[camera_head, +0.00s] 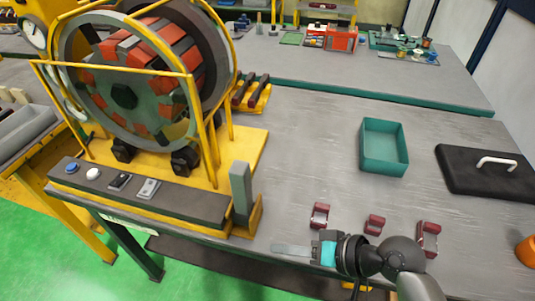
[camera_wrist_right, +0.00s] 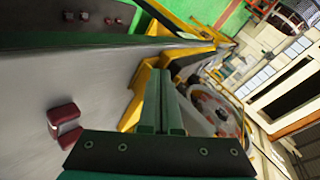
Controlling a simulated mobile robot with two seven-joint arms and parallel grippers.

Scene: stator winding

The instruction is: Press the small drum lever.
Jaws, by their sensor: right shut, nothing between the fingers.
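The large drum (camera_head: 125,95), with red and grey segments, stands inside a yellow frame at the left. A grey upright lever (camera_head: 241,187) rises from a yellow bracket at the right end of the dark control panel (camera_head: 140,192). My right gripper (camera_head: 276,248) is shut and empty, pointing left, near the table's front edge. It is apart from the lever, to its lower right. In the right wrist view its closed fingers (camera_wrist_right: 165,100) point towards the yellow bracket (camera_wrist_right: 143,85) and the drum (camera_wrist_right: 215,110). My left gripper is not in view.
Several dark red blocks, one of them (camera_head: 320,215) close to my right gripper, lie along the front of the table. A teal tray (camera_head: 372,165) and a black lid (camera_head: 470,175) with a white handle lie further right. The table's middle is clear.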

